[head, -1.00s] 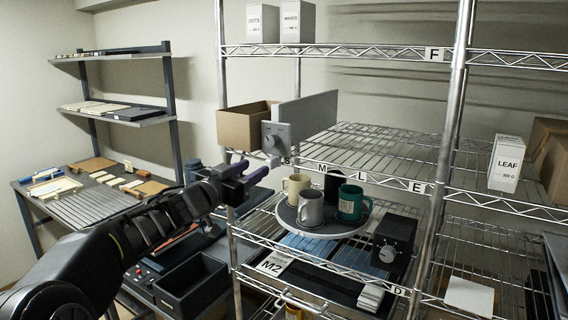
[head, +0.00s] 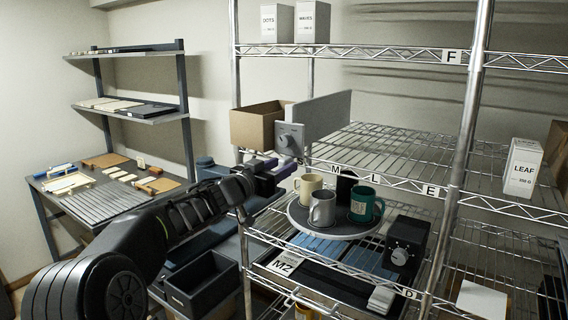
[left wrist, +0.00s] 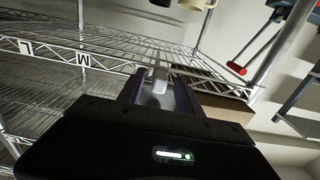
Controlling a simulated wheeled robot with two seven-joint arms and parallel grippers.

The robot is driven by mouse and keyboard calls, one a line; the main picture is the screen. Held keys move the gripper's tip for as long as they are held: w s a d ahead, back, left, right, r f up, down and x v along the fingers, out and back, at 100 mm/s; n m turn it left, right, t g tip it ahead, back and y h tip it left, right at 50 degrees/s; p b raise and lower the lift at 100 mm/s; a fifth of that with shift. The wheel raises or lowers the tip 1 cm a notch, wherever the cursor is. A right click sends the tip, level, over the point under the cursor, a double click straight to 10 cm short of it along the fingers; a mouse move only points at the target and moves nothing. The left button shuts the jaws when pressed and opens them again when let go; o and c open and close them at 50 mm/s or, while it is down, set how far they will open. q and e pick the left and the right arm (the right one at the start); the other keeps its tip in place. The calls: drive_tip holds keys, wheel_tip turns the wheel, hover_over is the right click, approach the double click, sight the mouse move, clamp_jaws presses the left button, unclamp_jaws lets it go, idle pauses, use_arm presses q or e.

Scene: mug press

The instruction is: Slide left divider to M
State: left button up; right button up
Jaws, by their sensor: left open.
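The left divider (head: 318,115) is a grey upright panel on the middle shelf, with a grey front plate and round knob (head: 289,138) at the shelf's front edge. The M label (head: 335,169) is on the shelf's front rail, right of the divider. My left gripper (head: 282,169) is open just below the knob plate, in front of the rail. In the left wrist view, a light grey piece (left wrist: 158,80), probably part of the divider's front, shows between the open fingers (left wrist: 156,96). I cannot tell whether they touch it. My right gripper is not in view.
A cardboard box (head: 257,124) stands left of the divider. The shelf right of it is bare wire. Below are a round tray (head: 298,222) with mugs, including a green mug (head: 366,204), and a black box with a dial (head: 408,243). A metal post (head: 239,100) stands left.

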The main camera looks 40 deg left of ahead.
use_arm(q)
drive_tip(key=shift+w, duration=0.95)
drive_tip(key=shift+c, duration=0.4)
clamp_jaws()
idle(0.3)
